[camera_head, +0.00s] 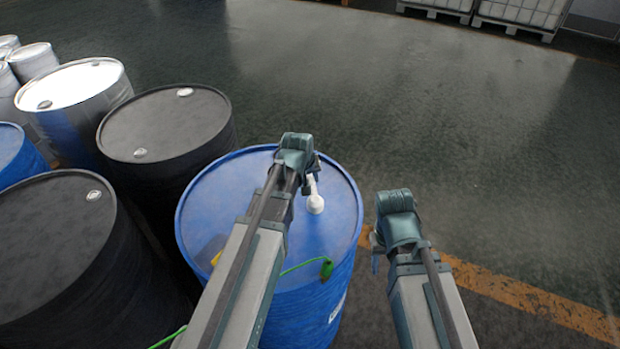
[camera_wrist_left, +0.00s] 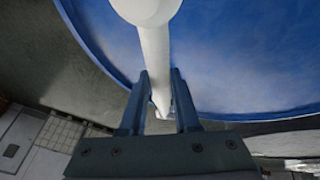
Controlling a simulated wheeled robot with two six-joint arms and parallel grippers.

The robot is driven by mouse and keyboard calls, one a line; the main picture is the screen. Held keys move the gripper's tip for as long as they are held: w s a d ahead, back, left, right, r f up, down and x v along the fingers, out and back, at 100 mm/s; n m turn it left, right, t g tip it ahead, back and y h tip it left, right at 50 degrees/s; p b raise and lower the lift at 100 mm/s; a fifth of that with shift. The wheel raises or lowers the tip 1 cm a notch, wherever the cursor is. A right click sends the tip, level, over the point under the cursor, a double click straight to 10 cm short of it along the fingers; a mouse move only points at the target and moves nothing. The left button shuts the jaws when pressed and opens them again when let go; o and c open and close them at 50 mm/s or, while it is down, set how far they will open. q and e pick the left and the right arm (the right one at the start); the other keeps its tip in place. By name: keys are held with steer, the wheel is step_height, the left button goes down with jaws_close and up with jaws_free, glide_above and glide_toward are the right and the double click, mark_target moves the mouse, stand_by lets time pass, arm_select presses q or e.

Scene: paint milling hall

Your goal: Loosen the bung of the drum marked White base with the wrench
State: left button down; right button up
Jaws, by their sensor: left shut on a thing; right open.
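A blue drum (camera_head: 335,215) stands upright below my left arm. A pale label (camera_head: 337,308) is on its side, too small to read. My left gripper (camera_head: 312,183) is over the drum's lid and shut on the white handle of the wrench (camera_head: 315,204). In the left wrist view the handle (camera_wrist_left: 155,55) runs between the fingers (camera_wrist_left: 160,100), with a rounded white head (camera_wrist_left: 146,8) over the blue lid. The bung is not visible; I cannot tell whether the head sits on it. My right gripper (camera_head: 376,250) is open beside the drum's right side, partly hidden by its wrist.
Two black drums (camera_head: 165,125) (camera_head: 50,240), a silver drum (camera_head: 75,85) and another blue drum (camera_head: 12,150) stand to the left. Open floor with a yellow line (camera_head: 530,300) lies right.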

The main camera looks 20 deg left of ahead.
arm_select(q)
steer(key=shift+f+b, duration=1)
steer(key=shift+f, duration=0.05)
steer(key=shift+w+d+n+y, duration=0.35)
steer(key=shift+w+d+n, duration=0.2)
steer(key=shift+d+n, duration=0.3)
steer(key=shift+w+d+n+y, duration=0.35)
steer(key=shift+w+d+n, duration=0.15)
steer(key=shift+d+n, duration=0.35)
steer(key=shift+d, duration=0.1)
steer(key=shift+d, duration=0.1)
steer(key=shift+w+d+n+g+y, duration=0.3)
steer(key=shift+w+d+n+y, duration=0.3)
steer(key=shift+w+d+n, duration=0.85)
steer(key=shift+a, duration=0.1)
steer(key=shift+s+a+m, duration=0.45)
steer(key=shift+s+m, duration=0.1)
